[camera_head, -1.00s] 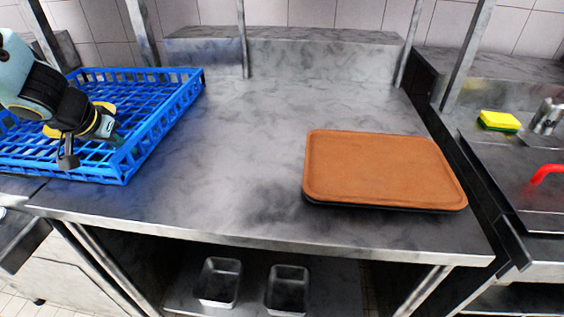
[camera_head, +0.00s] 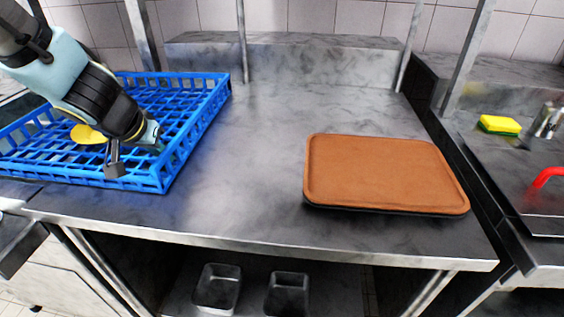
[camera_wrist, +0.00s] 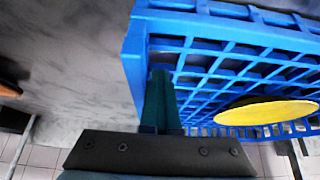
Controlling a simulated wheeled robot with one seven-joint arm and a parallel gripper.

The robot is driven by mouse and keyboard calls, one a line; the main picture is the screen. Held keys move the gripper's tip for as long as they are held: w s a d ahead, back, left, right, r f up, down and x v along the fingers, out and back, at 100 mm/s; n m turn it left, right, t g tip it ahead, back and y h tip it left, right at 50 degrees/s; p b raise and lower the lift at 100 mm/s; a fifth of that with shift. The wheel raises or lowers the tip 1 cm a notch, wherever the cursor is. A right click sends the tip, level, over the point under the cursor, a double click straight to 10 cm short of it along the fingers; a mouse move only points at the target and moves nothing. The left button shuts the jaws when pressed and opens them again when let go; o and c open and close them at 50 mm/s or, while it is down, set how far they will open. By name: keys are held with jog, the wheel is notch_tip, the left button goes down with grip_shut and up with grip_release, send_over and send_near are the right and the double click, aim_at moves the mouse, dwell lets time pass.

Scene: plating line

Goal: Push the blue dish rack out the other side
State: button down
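The blue dish rack (camera_head: 205,120) stands on the left of the steel counter, its left part cut off by the picture edge. It fills the upper right of the wrist view (camera_wrist: 215,30). My gripper (camera_head: 155,146) reaches down into the rack from the upper left, close to its right wall. In the wrist view its teal fingers (camera_wrist: 160,100) are together, with nothing seen between them, by the rack's corner. Whether they touch the wall is hard to tell. A yellow plate (camera_wrist: 268,113) lies in the rack, also seen beside my arm (camera_head: 86,134).
The steel counter (camera_head: 260,140) is clear from the rack to a brown tray (camera_head: 385,172) at right. Posts (camera_head: 243,45) stand along the back. A sink with a red handle (camera_head: 547,176) and a yellow-green sponge (camera_head: 499,125) lies far right. Metal pans (camera_head: 217,286) sit below.

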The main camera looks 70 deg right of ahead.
jog(key=s+p, duration=0.1)
jog(key=s, duration=0.2)
jog(key=s+d, duration=0.1)
jog(key=s, duration=0.2)
jog(key=s+d+p, duration=0.1)
jog(key=s, duration=0.2)
jog(key=shift+s+r+p, duration=0.1)
jog(key=shift+s+p, duration=0.25)
jog(key=shift+s+d+p, duration=0.35)
jog(key=shift+s+p, duration=0.65)
jog(key=shift+s, duration=0.8)
jog(key=shift+s+d+p, duration=0.3)
jog(key=shift+s+p, duration=0.75)
jog(key=shift+s, duration=0.75)
jog(key=shift+s+d+p, duration=0.35)
jog(key=shift+s+p, duration=0.65)
jog(key=shift+s, duration=0.8)
jog(key=shift+s+d+p, duration=0.1)
jog(key=shift+s+p, duration=0.2)
jog(key=shift+s, duration=0.25)
jog(key=shift+w+b, duration=0.3)
jog(key=shift+w, duration=0.75)
jog(key=shift+w+a, duration=0.2)
notch_tip(320, 180, up, 10)
jog(key=p, duration=0.5)
